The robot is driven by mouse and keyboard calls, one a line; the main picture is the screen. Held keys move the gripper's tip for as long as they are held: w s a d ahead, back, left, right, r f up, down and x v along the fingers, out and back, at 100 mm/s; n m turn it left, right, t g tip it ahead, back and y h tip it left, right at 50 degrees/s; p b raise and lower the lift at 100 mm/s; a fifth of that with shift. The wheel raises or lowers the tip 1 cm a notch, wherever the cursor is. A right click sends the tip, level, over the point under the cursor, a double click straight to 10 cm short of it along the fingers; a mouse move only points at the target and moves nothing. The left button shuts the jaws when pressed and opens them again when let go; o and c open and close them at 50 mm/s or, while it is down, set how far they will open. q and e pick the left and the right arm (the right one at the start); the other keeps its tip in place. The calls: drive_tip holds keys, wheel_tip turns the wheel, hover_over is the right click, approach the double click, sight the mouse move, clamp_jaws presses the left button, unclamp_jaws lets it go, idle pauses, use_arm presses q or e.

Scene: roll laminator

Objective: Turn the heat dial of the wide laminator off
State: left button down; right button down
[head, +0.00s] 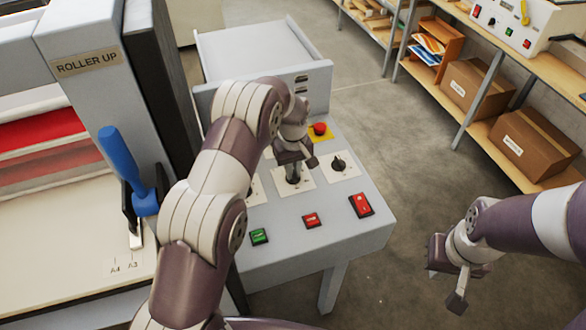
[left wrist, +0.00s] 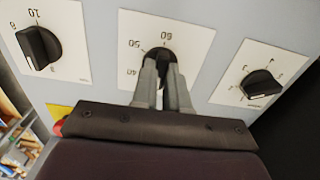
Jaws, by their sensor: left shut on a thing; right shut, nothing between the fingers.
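The wide laminator's grey control panel (head: 330,205) carries a row of black dials on white plates. My left gripper (head: 293,172) is over the middle dial (head: 293,178), shut on its black knob. In the left wrist view, the fingers (left wrist: 162,78) sit on either side of this knob (left wrist: 161,60); its plate reads 40, 50 and 60. The fingers hide part of the knob, and I cannot read a heat label. Another dial (head: 338,163) is to its right; a third dial (left wrist: 262,85) shows in the wrist view. My right gripper (head: 456,283) is shut and empty, away from the panel.
A red stop button (head: 320,129) on a yellow plate is behind the dials. Green (head: 259,237) and red (head: 311,220) switches and a larger red switch (head: 361,205) line the front. A blue-handled lever (head: 120,160) stands left. Shelves with boxes (head: 535,145) are far right; floor between is clear.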

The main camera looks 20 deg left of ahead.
use_arm(q)
drive_tip(key=shift+w+r, duration=0.2)
drive_tip(key=shift+r, duration=0.05)
drive_tip(key=c, duration=1.1)
unclamp_jaws()
drive_tip(key=shift+c, duration=0.2)
drive_tip(key=shift+s+f, duration=0.1)
drive_tip(key=shift+s, duration=0.05)
drive_tip(key=shift+r, duration=0.25)
wheel_tip(320, 180, up, 4)
drive_tip(key=shift+f+b, duration=0.1)
drive_tip(key=shift+b, duration=1)
wheel_tip(320, 180, up, 8)
drive_tip(key=p, duration=0.6)
drive_tip(key=shift+r, duration=0.25)
